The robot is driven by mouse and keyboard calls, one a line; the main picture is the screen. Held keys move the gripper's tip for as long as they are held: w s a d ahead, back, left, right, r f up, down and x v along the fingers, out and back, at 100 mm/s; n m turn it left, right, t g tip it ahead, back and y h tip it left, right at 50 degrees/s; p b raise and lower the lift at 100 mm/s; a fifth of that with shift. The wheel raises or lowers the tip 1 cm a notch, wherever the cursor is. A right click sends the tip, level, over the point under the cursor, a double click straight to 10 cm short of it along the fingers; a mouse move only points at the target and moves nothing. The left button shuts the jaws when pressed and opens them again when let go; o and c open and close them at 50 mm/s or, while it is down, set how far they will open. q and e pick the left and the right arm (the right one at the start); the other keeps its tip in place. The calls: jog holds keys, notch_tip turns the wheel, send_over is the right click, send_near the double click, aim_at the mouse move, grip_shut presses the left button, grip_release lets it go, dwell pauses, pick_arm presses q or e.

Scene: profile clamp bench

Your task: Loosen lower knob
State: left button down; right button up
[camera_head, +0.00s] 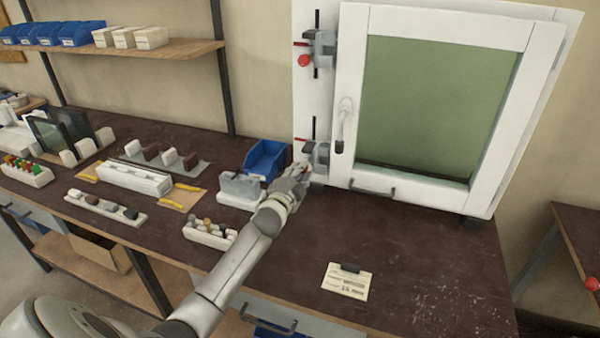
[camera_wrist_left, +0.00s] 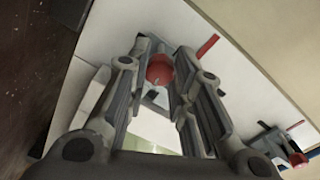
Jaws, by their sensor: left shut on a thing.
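The lower clamp (camera_head: 320,152) is a grey block on the white frame left of the window. Its red knob (camera_wrist_left: 160,68) shows in the left wrist view between the two fingers of my left gripper (camera_wrist_left: 158,75), which is shut on it. In the head view my left gripper (camera_head: 300,172) covers the lower knob at the lower clamp. The upper clamp (camera_head: 322,48) has a red knob (camera_head: 304,61) that stands free. My right gripper is in neither view.
The white-framed window (camera_head: 435,100) with a handle (camera_head: 343,125) stands just right of the clamps. A blue bin (camera_head: 266,158) and a grey-white holder (camera_head: 241,188) sit close left of my gripper. A label card (camera_head: 345,284) lies on the dark bench, with free room to its right.

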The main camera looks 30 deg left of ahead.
pick_arm(q)
jog(key=shift+n, duration=0.6)
jog(key=c, duration=1.2)
grip_release()
jog(key=shift+c, duration=0.2)
jog(key=shift+s, duration=0.1)
jog(key=v, duration=1.1)
jog(key=shift+s, duration=0.4)
